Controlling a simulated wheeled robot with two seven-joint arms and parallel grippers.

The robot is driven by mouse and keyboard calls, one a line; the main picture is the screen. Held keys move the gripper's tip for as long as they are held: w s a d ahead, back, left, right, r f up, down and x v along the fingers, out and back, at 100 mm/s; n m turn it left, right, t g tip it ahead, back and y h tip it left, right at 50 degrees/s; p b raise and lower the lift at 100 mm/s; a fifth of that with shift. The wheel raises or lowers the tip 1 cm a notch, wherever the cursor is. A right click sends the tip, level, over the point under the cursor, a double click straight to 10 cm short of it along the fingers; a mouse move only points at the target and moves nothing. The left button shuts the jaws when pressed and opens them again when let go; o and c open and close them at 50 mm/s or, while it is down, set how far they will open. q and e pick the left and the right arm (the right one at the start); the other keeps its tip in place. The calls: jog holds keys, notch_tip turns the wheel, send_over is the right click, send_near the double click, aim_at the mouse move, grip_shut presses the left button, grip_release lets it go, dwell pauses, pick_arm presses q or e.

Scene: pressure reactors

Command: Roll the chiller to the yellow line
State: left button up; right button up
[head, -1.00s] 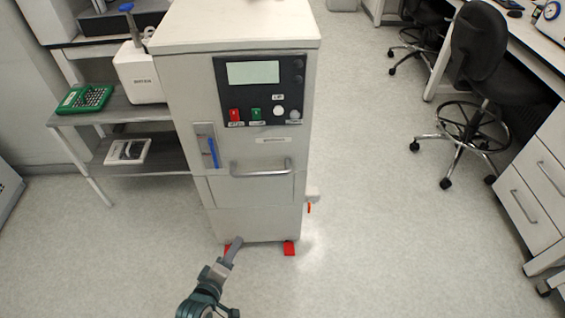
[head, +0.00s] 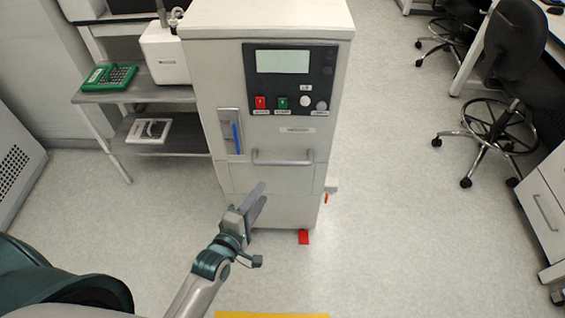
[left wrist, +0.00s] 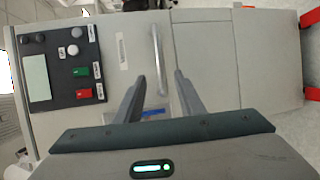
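The chiller (head: 270,185) is a tall pale cabinet with a dark control panel (head: 290,77) and a horizontal bar handle (head: 283,157) on its front. Red pieces show at its foot; the right one is visible (head: 304,237), and the left one is hidden behind my arm in the head view. The yellow line (head: 272,315) lies on the floor at the bottom edge, well in front of the chiller. My left gripper (head: 263,196) is open in front of the chiller, just below the handle. In the left wrist view, the handle (left wrist: 159,60) lies ahead between the open fingers, not gripped.
A black chair (head: 515,45) and drawers (head: 545,205) stand at right. The floor in front and to the right is mostly clear.

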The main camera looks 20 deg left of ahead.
aim_at(281, 165)
pick_arm(q)
jog(key=p+x, duration=0.1)
jog(key=x, duration=1.4)
jog(key=shift+w+r, duration=0.1)
jog(key=shift+w, duration=0.55)
pick_arm(e)
jog(key=shift+g+h, duration=0.3)
jog(key=shift+g, duration=0.5)
jog(key=shift+s+d+f, duration=0.3)
jog(key=shift+s+f, duration=0.05)
jog(key=shift+s, duration=0.4)
jog(key=shift+s+d+f, duration=0.35)
jog(key=shift+s, duration=0.4)
jog(key=shift+s+d+f, duration=0.3)
jog(key=shift+s+f, duration=0.05)
jog(key=shift+s, duration=0.4)
pick_arm(q)
grip_shut()
